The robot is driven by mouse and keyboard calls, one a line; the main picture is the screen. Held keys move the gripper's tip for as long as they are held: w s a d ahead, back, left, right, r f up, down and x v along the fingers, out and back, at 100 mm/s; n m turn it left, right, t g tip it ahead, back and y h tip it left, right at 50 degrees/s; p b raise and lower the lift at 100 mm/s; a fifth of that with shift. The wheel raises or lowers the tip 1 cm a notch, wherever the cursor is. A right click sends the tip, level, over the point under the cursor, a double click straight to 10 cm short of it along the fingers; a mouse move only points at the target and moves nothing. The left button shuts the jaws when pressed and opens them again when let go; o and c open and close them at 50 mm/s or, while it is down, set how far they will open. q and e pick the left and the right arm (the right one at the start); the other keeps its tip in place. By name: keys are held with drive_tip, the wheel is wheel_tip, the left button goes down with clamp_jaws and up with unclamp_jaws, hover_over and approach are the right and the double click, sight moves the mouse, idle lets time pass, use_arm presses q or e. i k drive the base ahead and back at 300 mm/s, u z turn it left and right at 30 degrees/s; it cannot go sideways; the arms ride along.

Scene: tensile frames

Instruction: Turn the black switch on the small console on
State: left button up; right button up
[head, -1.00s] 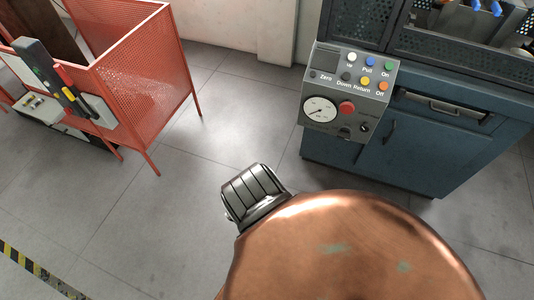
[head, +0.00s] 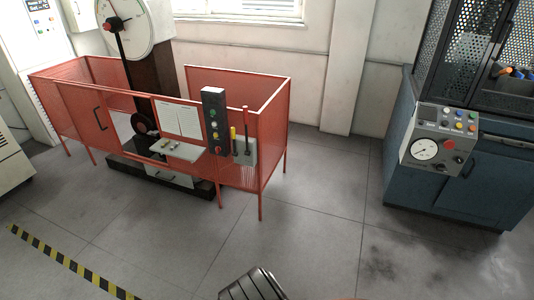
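A small grey console (head: 440,140) with a round gauge, a red button and rows of coloured buttons is on the front of the blue machine at right. Dark controls sit low on its face; they are too small to tell which is the black switch or how it is set. A dark upright control box (head: 213,120) with several buttons is on the red mesh enclosure at left centre. A pale sloped panel (head: 178,150) with small knobs or parts on it is inside or behind the enclosure's front.
The red mesh enclosure (head: 270,125) stands around a tall machine with a large dial (head: 125,28). The blue cabinet (head: 480,190) has a perforated guard above. The grey floor (head: 310,235) between them is clear. Yellow-black tape (head: 70,265) crosses the floor at lower left.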

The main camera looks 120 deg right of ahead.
sight(441, 168)
drive_tip(key=i, duration=0.3)
drive_tip(key=z, duration=5.3)
drive_tip(key=i, duration=1.65)
